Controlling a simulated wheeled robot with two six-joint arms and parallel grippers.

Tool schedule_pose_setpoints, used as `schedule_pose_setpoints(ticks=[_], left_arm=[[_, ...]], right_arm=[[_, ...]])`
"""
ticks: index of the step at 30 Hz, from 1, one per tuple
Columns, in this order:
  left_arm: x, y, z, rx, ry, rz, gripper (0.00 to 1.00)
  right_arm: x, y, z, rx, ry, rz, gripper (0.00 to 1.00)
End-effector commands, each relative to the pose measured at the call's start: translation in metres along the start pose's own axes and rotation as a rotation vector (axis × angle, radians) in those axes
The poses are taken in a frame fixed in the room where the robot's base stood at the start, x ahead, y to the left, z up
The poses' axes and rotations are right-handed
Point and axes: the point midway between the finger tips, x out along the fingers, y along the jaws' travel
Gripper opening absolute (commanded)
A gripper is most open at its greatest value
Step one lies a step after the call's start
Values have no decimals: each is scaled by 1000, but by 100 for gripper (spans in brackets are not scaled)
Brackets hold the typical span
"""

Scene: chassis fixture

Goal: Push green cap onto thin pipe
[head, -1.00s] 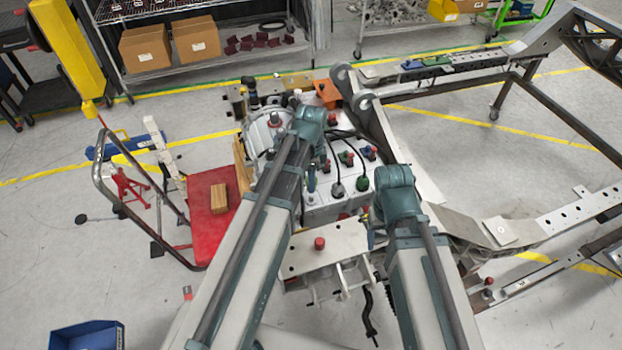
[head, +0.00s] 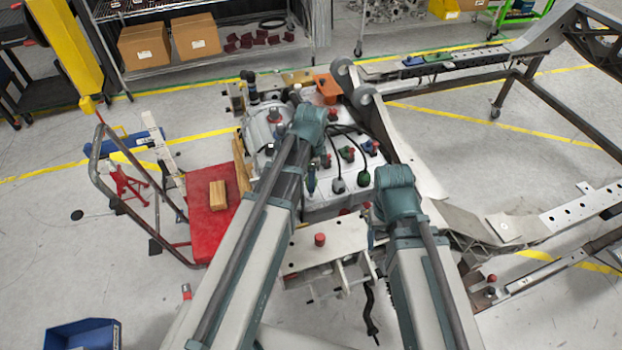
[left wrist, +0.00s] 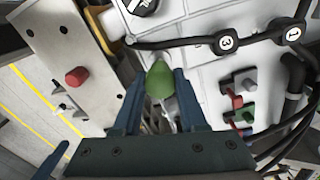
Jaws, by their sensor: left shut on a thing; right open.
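The green cap (left wrist: 160,81) is between the two blue fingers of my left gripper (left wrist: 160,88) in the left wrist view. The gripper is shut on it, in front of the white block (left wrist: 200,65). In the head view a blue part of my left gripper (head: 311,180) shows beside my arm, and the cap is hidden. A small silvery piece shows just below the cap; I cannot tell whether it is the thin pipe or whether the cap touches it. My right gripper (head: 371,236) is open, mostly hidden behind my right arm.
The white block carries cables and red, green and blue connectors (left wrist: 240,95). A metal plate with a red knob (head: 320,240) lies in front. A red cart (head: 208,235) with a wooden block stands left. The chassis frame (head: 530,230) extends right.

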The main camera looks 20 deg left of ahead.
Motion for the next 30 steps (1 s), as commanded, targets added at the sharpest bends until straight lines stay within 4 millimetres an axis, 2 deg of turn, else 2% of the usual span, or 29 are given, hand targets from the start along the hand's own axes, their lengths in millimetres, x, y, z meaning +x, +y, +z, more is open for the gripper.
schedule_pose_setpoints(ticks=[16,30], left_arm=[[20,0,0,0,0,0,0],[21,0,0,0,0,0,0]], right_arm=[[20,-2,-1,0,0,0,68],[21,-2,-1,0,0,0,68]])
